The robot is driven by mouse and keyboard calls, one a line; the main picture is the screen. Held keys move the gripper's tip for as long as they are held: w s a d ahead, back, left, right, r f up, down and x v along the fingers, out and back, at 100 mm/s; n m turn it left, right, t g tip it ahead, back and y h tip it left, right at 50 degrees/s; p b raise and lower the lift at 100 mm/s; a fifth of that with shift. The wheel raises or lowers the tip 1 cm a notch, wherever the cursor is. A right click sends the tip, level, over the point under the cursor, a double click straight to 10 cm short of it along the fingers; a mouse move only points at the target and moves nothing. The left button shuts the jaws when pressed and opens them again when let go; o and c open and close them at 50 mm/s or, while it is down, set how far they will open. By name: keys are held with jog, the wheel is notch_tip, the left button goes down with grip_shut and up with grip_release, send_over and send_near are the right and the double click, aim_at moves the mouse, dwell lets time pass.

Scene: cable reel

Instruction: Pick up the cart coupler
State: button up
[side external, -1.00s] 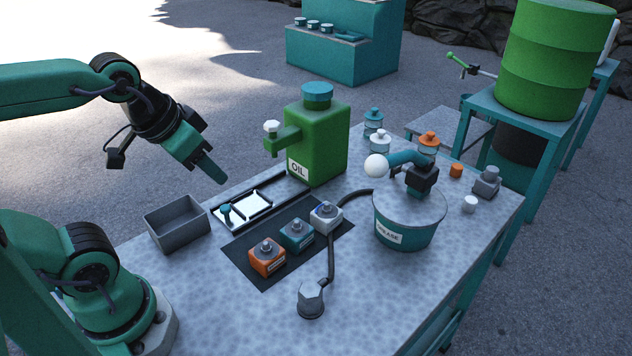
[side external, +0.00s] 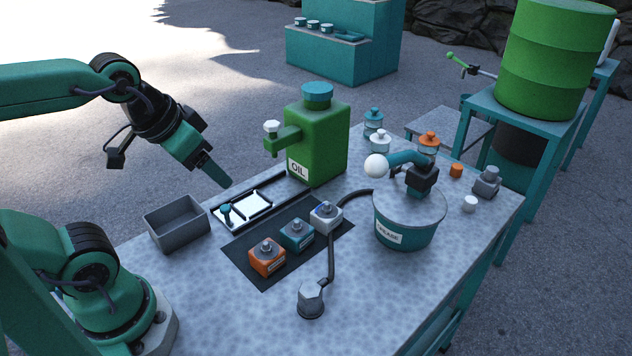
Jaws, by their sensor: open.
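Three small blocks with metal fittings on top stand in a row on a dark mat (side external: 262,285): an orange block (side external: 267,262), a teal block (side external: 297,236) and a white block (side external: 326,218). Their labels are too small to read, so I cannot tell which one is the cart coupler. A grey capped fitting (side external: 311,300) stands at the near end of a black hose. My gripper (side external: 222,182) is open and empty, in the air above and left of the row, near the spout side of the green oil can.
A green oil can (side external: 318,140) stands behind the mat. A teal grease tub (side external: 405,232) with a pump arm is at the right. A grey open bin (side external: 178,225) and a tray with white pads (side external: 256,203) lie at the left. The table's front area is clear.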

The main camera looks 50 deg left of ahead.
jog(key=n+g, duration=0.5)
jog(key=n, duration=0.1)
send_over(309, 291)
notch_tip(309, 291, down, 15)
jog(key=shift+w+a+r, duration=0.1)
jog(key=shift+w+a, duration=0.05)
jog(key=shift+d+f+g, duration=0.3)
jog(key=shift+f, duration=1.35)
jog(key=shift+f, duration=0.15)
jog(key=shift+a+f, duration=0.15)
jog(key=shift+f, duration=2.3)
